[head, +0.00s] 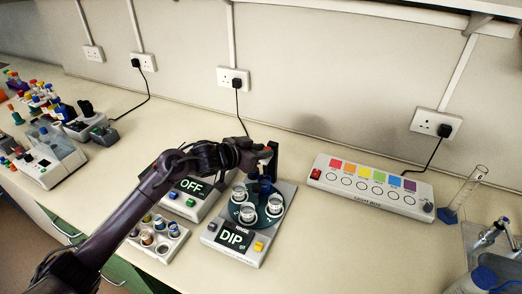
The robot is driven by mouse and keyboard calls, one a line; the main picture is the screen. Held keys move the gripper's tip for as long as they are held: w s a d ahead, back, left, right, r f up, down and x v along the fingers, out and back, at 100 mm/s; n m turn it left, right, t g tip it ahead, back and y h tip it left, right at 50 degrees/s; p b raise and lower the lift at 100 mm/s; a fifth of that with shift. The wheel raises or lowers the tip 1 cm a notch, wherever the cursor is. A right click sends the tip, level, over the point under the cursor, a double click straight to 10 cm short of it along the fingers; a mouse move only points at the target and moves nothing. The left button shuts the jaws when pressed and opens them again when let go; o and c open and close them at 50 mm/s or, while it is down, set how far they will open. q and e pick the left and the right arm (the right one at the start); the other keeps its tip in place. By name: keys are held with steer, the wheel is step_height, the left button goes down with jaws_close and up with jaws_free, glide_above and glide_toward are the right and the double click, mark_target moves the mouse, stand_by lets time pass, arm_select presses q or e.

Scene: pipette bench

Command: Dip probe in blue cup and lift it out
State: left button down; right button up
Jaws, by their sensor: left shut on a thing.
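The dip station (223,252) is a grey device with a lit DIP display and a dark round plate bearing several cups. The blue cup (265,186) is at the back of this plate, directly below my left gripper. Pale cups (247,212) stand around the front and sides. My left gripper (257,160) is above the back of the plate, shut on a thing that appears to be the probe. The gripper hides most of it, and I cannot tell whether its tip is inside the blue cup. My right gripper is out of view.
A black upright post (273,157) stands behind the plate. A device with an OFF display (189,187) and a vial tray (158,238) are to the left. A light box (370,187) and glass cylinder (468,190) are to the right. The bench front right of centre is clear.

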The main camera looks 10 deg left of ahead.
arm_select(q)
steer(key=shift+w+r, duration=0.1)
steer(key=shift+r, duration=0.2)
steer(key=c, duration=1.5)
jaws_free()
steer(key=shift+o, duration=1.3)
steer(key=shift+f, duration=0.1)
steer(key=shift+s+a, duration=0.1)
steer(key=shift+s, duration=0.1)
steer(key=b+v, duration=0.2)
steer(key=v, duration=0.5)
steer(key=shift+s+a, duration=0.15)
steer(key=shift+s, duration=0.1)
